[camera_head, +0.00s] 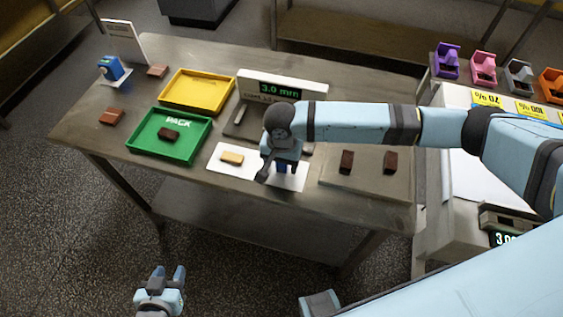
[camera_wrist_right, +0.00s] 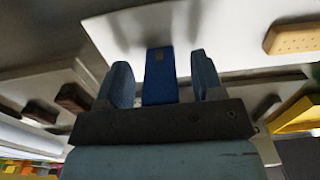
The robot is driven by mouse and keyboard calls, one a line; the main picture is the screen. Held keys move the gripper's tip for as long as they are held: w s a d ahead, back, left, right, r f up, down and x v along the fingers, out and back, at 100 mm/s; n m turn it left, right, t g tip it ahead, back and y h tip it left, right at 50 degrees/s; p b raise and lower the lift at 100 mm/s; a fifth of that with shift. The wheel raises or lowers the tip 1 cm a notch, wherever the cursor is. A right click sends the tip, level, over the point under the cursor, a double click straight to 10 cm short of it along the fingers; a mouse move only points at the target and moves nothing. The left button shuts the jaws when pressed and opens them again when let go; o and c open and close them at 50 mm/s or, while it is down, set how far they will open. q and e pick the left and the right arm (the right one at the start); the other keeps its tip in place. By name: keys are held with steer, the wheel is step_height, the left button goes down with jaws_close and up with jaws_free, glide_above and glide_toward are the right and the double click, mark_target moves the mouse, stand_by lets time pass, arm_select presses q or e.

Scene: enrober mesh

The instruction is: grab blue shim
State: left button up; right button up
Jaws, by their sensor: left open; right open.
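A blue shim (camera_wrist_right: 160,78) stands between the two fingers of my right gripper (camera_wrist_right: 163,80) in the right wrist view. Both fingers are apart, with a narrow gap showing on each side of it. In the head view a little of the blue shim (camera_head: 283,168) shows under my right gripper (camera_head: 278,172), over the white mat (camera_head: 232,170); the arm hides most of it. My left gripper (camera_head: 170,275) is open and empty at the bottom left of the head view, in front of the table.
A tan bar (camera_head: 232,158) lies on the mat left of the right gripper. A green PACK tray (camera_head: 140,151), a yellow tray (camera_head: 197,108) and a 3.0 mm display (camera_head: 276,88) stand nearby. Dark brown blocks (camera_head: 346,161) lie on a grey plate to the right.

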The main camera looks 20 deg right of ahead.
steer(key=c, duration=1)
